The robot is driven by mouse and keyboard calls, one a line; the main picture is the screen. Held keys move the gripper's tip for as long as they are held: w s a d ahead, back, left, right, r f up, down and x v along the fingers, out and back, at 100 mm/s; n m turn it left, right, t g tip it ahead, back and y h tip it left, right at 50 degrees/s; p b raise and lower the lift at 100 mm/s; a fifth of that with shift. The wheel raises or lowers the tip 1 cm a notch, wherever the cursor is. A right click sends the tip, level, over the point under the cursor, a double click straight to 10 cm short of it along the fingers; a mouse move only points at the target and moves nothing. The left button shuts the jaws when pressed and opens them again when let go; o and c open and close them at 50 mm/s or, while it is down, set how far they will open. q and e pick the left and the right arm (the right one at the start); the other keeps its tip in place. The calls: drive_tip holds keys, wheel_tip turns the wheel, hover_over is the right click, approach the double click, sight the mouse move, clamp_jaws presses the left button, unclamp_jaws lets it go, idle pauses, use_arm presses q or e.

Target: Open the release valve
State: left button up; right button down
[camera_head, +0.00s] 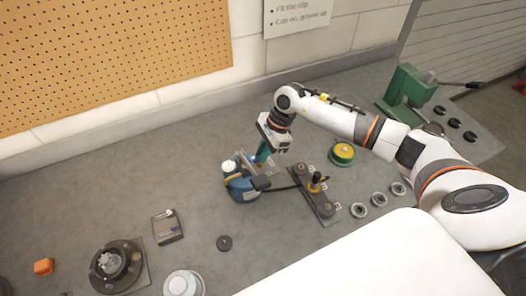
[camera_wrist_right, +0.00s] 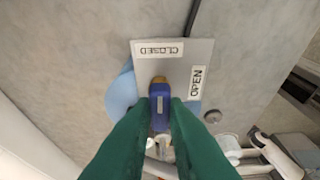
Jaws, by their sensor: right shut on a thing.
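The release valve has a blue lever handle (camera_wrist_right: 160,110) on a brass pivot (camera_wrist_right: 159,80), in front of a light grey plate (camera_wrist_right: 175,70). The plate reads CLOSED along its top edge and OPEN along its right edge in the right wrist view. The handle runs from the pivot down the picture, toward my gripper. My right gripper (camera_wrist_right: 160,103), with green fingers, is shut on the handle, one finger on each side. In the head view the right gripper (camera_head: 262,156) reaches down at the valve beside a blue rounded body (camera_head: 242,190). My left gripper is not in view.
A green-yellow round part (camera_head: 342,153), several metal rings (camera_head: 358,210) and a green machine (camera_head: 408,92) lie farther right. A small plate (camera_head: 167,227) and a dark disc (camera_head: 224,243) lie front left.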

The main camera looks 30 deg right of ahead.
drive_tip(key=m+b, duration=0.1)
drive_tip(key=m, duration=0.1)
drive_tip(key=m+t+b, duration=0.1)
drive_tip(key=m, duration=0.1)
drive_tip(key=shift+s+t+b, duration=0.15)
drive_tip(key=shift+t+b, duration=0.15)
drive_tip(key=shift+b, duration=0.05)
drive_tip(key=m+b, duration=0.1)
drive_tip(key=m, duration=0.1)
drive_tip(key=m+t+h+b, duration=0.1)
drive_tip(key=m+b, duration=0.1)
drive_tip(key=shift+s+a+f, duration=0.1)
drive_tip(key=shift+s+a, duration=0.05)
drive_tip(key=shift+a, duration=0.05)
drive_tip(key=m+h+b, duration=0.1)
drive_tip(key=m+b, duration=0.1)
drive_tip(key=m, duration=0.1)
drive_tip(key=m+t+h+b, duration=0.1)
drive_tip(key=m+b, duration=0.1)
drive_tip(key=b, duration=0.1)
drive_tip(key=shift+s+a+m, duration=0.1)
drive_tip(key=shift+a+m, duration=0.1)
drive_tip(key=shift+m, duration=0.2)
drive_tip(key=shift+a+r+m+t+h+b, duration=0.15)
drive_tip(key=shift+m+h+b, duration=0.3)
drive_tip(key=shift+m+b, duration=0.4)
drive_tip(key=shift+d+r+m+t+h+b, duration=0.15)
drive_tip(key=shift+m+h+b, duration=0.4)
drive_tip(key=shift+m, duration=0.5)
drive_tip(key=shift+a, duration=0.15)
